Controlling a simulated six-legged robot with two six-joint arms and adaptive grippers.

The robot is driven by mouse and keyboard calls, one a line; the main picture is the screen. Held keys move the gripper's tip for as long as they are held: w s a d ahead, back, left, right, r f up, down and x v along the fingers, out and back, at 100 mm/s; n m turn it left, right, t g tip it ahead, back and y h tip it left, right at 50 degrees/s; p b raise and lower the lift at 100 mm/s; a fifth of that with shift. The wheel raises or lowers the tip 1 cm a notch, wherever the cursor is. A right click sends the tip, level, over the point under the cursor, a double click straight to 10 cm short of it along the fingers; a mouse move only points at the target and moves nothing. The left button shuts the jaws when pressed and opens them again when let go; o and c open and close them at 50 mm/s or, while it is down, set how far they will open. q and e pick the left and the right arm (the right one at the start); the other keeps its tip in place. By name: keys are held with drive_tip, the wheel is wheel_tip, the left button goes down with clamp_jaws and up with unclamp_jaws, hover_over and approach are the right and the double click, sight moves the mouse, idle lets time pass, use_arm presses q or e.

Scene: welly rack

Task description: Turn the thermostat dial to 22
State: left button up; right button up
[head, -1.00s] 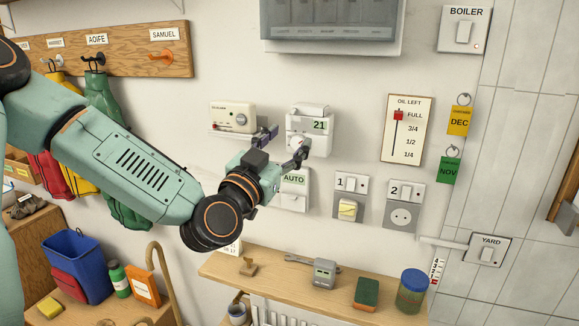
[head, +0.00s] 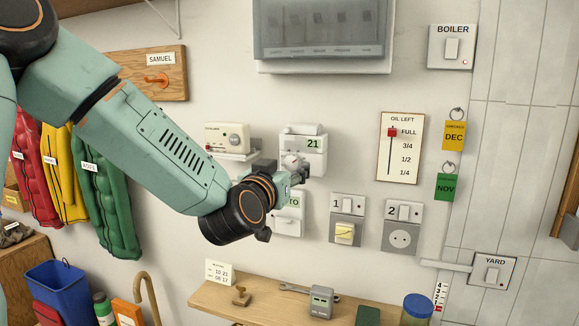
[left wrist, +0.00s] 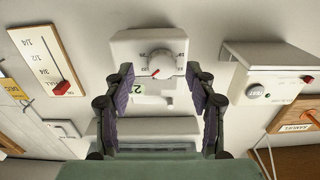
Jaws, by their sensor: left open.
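The white thermostat (head: 316,158) is on the wall and its green display reads 21. In the head view the dial (head: 291,161) is partly hidden by my left gripper (head: 294,172). In the left wrist view my left gripper (left wrist: 161,84) is open, one dark finger on each side of the dial's line. The fingers look apart from the dial, but I cannot tell the depth gap. My right gripper is not in view.
An AUTO switch (head: 292,222) sits just below the thermostat. A cream box with a knob (head: 227,138) is to its left. A grey-glass cabinet (head: 323,66) hangs above. Numbered switches (head: 346,205) and the oil gauge (head: 400,148) are to the right. A wooden shelf (head: 260,305) is below.

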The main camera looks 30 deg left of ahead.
use_arm(q)
drive_tip(key=shift+w+a, duration=0.15)
drive_tip(key=shift+w, duration=0.35)
drive_tip(key=shift+w+a, duration=0.25)
drive_tip(key=shift+w, duration=0.05)
drive_tip(key=shift+d, duration=0.1)
